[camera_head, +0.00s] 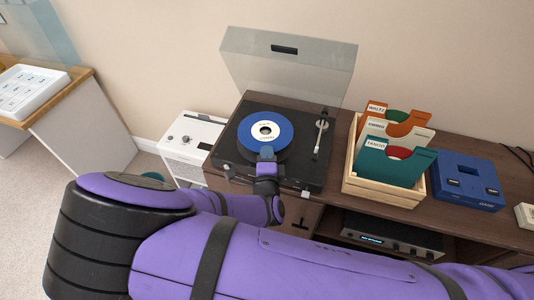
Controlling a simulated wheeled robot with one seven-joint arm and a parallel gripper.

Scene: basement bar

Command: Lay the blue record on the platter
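The blue record (283,131), with a white label and a dark centre hole, is over the black platter (283,154) of the turntable (231,157). Dark platter shows past its near edge. I cannot tell whether it lies flat on the platter or is held just above it. My gripper (266,152) is at the record's near edge, and one fingertip overlaps that edge. The other finger is hidden, so whether it is open or shut does not show. The tonearm (320,133) stands to the right of the record.
The clear lid (290,65) stands raised behind. Right of the turntable is a wooden crate (347,187) of sleeves, then a blue box (467,180). A white unit (190,140) stands at left. A receiver (390,236) sits on the shelf below. My arm crosses the foreground.

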